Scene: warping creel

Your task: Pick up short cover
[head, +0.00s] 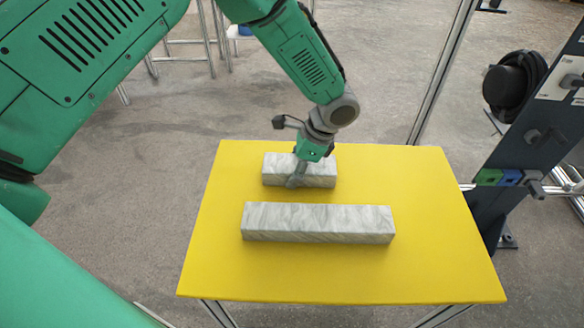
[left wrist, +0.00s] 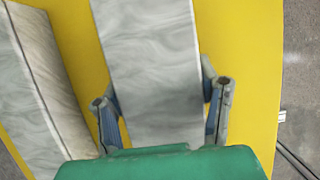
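The short cover (head: 318,174) is a grey, marbled block lying on the yellow table (head: 440,270), toward its far edge. My left gripper (head: 297,177) points down at it from above, with one finger in front of the block's near side. In the left wrist view, the short cover (left wrist: 150,60) runs between the two fingers of my left gripper (left wrist: 162,100). The fingers lie close along both its sides; whether they press on it I cannot tell. My right gripper is not in view.
A longer grey marbled block (head: 318,223) lies on the table nearer to me; it also shows at the left in the left wrist view (left wrist: 40,90). A dark upright post (head: 510,160) with fittings stands right of the table. The table's right part is bare.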

